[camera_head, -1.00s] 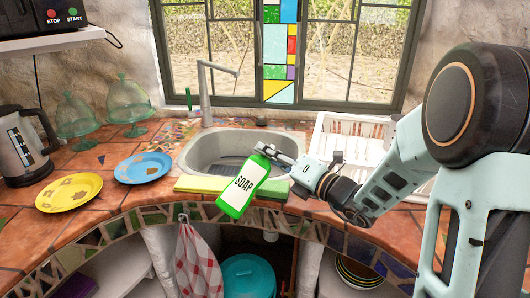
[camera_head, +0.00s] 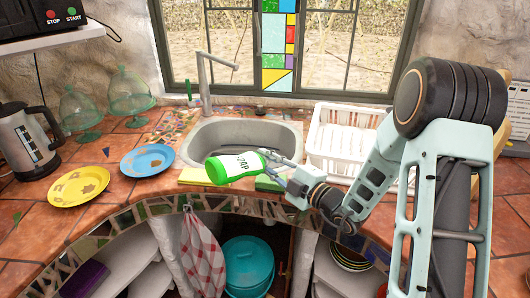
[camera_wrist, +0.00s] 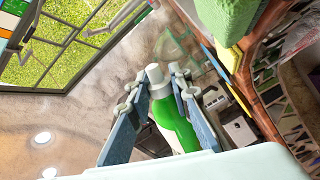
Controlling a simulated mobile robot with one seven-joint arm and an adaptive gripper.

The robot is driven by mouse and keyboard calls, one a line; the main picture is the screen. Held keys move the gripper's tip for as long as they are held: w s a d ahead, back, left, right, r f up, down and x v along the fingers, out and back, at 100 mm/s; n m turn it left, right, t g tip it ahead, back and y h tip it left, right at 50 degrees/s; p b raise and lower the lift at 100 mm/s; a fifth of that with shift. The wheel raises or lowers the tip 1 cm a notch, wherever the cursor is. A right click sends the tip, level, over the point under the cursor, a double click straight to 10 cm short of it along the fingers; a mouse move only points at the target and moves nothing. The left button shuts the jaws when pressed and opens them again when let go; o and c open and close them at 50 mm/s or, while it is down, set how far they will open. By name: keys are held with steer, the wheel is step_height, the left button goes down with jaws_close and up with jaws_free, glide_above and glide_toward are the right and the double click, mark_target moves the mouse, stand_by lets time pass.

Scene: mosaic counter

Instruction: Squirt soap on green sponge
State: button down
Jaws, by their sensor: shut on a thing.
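The green soap bottle (camera_head: 222,168) with a white label is held over the front edge of the sink, tilted nearly level, its base to the left. My gripper (camera_head: 280,166) is shut on its right end. In the wrist view the bottle (camera_wrist: 180,125) sits between the two fingers (camera_wrist: 158,90), its white cap end showing. The green sponge (camera_head: 269,184) lies on the counter in front of the sink, below and right of the bottle, partly hidden by it and my gripper. A green block, seemingly that sponge (camera_wrist: 232,28), shows in the wrist view. No soap is visible on it.
A yellow sponge (camera_head: 193,176) lies left of the green one. The sink (camera_head: 222,133) is behind, with a tap (camera_head: 205,85). A white dish rack (camera_head: 340,140) stands right. A blue plate (camera_head: 147,160), a yellow plate (camera_head: 78,187) and a kettle (camera_head: 28,145) are left.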

steer(key=shift+w+r+m+p, duration=0.1)
steer(key=shift+r+m+p, duration=0.25)
steer(key=shift+m+p, duration=0.5)
steer(key=shift+f, duration=0.1)
stand_by(0.5)
